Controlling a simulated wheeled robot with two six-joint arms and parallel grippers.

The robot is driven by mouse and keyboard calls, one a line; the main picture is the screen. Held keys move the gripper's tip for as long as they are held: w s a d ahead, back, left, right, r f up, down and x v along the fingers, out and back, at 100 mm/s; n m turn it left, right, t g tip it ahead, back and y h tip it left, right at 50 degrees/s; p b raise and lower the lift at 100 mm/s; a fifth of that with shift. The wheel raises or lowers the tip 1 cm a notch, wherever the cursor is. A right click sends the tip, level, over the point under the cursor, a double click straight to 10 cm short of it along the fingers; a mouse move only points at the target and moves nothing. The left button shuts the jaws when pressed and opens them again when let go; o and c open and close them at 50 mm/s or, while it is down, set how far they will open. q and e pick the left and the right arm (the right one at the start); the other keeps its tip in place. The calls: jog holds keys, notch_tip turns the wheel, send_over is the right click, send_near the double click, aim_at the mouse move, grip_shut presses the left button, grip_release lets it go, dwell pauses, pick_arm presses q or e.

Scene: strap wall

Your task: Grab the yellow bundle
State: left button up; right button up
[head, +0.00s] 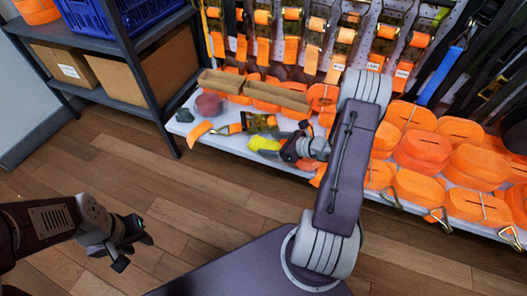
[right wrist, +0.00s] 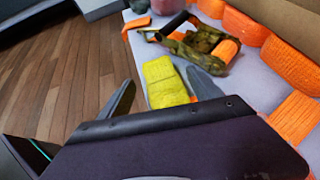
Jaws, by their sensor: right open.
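The yellow bundle (head: 262,143) lies on the white shelf near its front edge. In the right wrist view the yellow bundle (right wrist: 165,82) shows between my right gripper's two grey fingers. My right gripper (head: 284,150) is open, with its fingertips close to the bundle; I cannot tell whether they touch it. In the right wrist view the gripper (right wrist: 161,95) has one finger left of the bundle and one right of it. The gripper body hides the bundle's near end. My left gripper (head: 135,250) is empty above the wooden floor, its fingers apart.
A camouflage ratchet strap (head: 261,123) with orange webbing lies just behind the bundle. Several orange strap rolls (head: 424,146) fill the shelf to the right. A cardboard tray (head: 277,95) stands behind. A dark rack with a blue crate (head: 130,14) is at left. The floor is clear.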

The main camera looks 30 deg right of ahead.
jog(key=shift+x, duration=0.8)
jog(key=shift+r, duration=0.1)
jog(key=c, duration=1.5)
jog(key=shift+o, duration=0.2)
jog(key=shift+r, duration=0.1)
